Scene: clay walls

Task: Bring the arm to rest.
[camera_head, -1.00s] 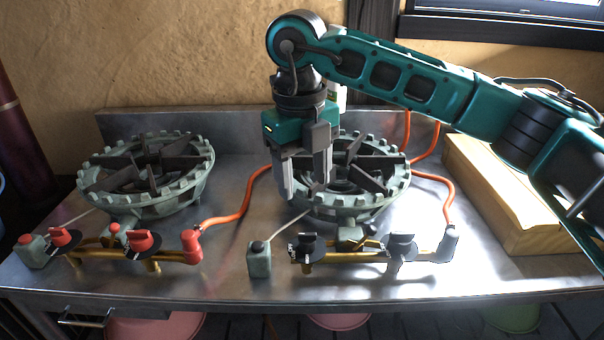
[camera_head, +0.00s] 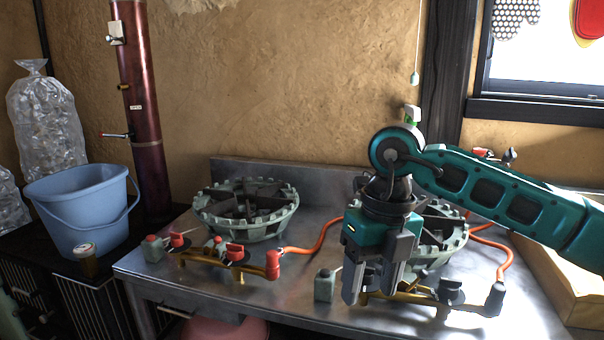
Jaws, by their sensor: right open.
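My right arm comes in from the right, teal and black, bent at an elbow joint near the wall. My right gripper (camera_head: 370,284) points down with its grey fingers apart and nothing between them. It is in front of the right gas burner (camera_head: 440,235), partly hiding it and the brass valve pipe (camera_head: 405,297) with black knobs. I cannot tell whether the fingertips touch the pipe. My left gripper is not in view.
The left gas burner (camera_head: 247,211) stands on the steel counter (camera_head: 300,305), with red knobs and an orange hose (camera_head: 318,243). A wooden box (camera_head: 560,285) is at right. A blue bucket (camera_head: 82,212), small jar (camera_head: 88,261) and dark red cylinder (camera_head: 140,100) stand left.

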